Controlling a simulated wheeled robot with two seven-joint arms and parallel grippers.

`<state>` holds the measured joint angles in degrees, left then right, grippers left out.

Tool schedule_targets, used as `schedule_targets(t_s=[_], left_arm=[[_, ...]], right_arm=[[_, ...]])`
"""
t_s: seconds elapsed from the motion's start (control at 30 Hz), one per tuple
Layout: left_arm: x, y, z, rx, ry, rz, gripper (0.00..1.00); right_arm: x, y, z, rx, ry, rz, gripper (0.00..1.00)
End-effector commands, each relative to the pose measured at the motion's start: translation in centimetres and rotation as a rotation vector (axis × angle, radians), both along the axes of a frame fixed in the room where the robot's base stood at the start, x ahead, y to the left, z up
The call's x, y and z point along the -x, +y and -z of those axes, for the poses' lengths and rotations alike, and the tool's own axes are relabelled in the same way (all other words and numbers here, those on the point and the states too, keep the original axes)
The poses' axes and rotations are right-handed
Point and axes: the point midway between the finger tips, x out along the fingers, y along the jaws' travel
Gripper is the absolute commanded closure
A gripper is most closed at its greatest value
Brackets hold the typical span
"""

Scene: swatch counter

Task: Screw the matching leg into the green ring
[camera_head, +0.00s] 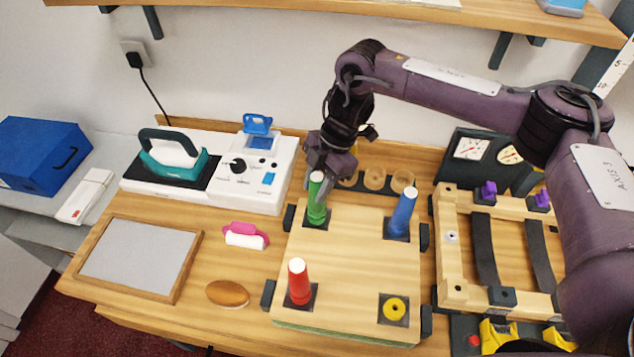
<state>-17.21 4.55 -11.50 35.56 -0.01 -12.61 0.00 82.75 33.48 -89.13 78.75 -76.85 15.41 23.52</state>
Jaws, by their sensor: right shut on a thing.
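A square wooden board (350,262) lies on the counter with a dark plate at each corner. My right gripper (318,176) is shut on the upper part of a green leg (316,205), which stands nearly upright over the far left plate. The green ring cannot be told apart from the leg's lower end, so I cannot tell how deep the leg sits. A blue leg (402,213) stands at the far right corner and a red leg (298,281) at the near left. A yellow ring (394,308) at the near right corner is empty. My left gripper is not in view.
A white appliance (262,175) and an iron (172,155) stand behind on the left. A grey panel (140,258), pink-handled brush (245,236) and brown oval object (227,293) lie left of the board. A wooden frame (451,255) stands on the right.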

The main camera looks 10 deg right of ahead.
Motion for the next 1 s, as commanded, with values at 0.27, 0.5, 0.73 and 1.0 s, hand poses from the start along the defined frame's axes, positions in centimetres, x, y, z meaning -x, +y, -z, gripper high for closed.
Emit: schedule_targets(t_s=[0.27,0.5,0.73,1.0], left_arm=[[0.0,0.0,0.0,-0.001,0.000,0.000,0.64],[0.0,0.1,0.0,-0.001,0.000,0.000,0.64],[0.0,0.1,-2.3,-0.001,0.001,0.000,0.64],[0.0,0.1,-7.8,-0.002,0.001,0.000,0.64]], right_arm=[[0.0,0.0,0.2,-0.001,0.000,0.000,0.93],[0.0,0.0,0.4,0.000,0.000,0.000,0.93],[0.2,-0.1,-0.2,-0.002,0.004,0.166,0.93],[0.2,0.0,-0.5,0.000,0.005,0.637,0.93]])
